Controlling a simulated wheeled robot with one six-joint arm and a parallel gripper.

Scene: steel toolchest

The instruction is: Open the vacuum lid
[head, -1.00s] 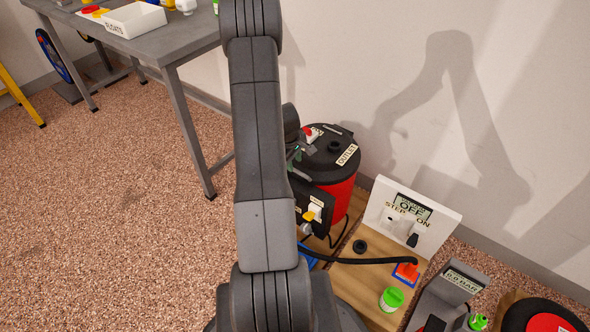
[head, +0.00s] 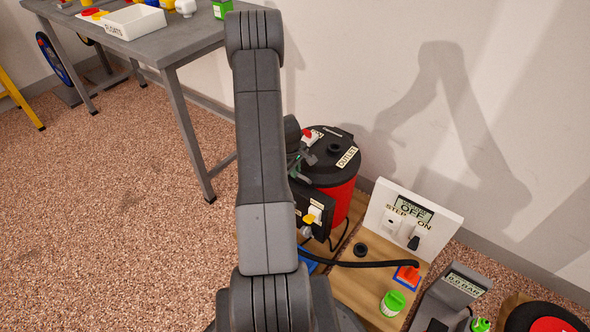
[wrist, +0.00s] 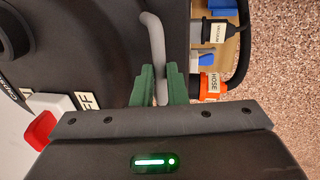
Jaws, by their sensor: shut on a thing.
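In the head view my gripper (head: 297,158) shows at the lid's left side, partly hidden by my arm.
A white switch panel (head: 450,222) reading OFF stands right of the vacuum.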

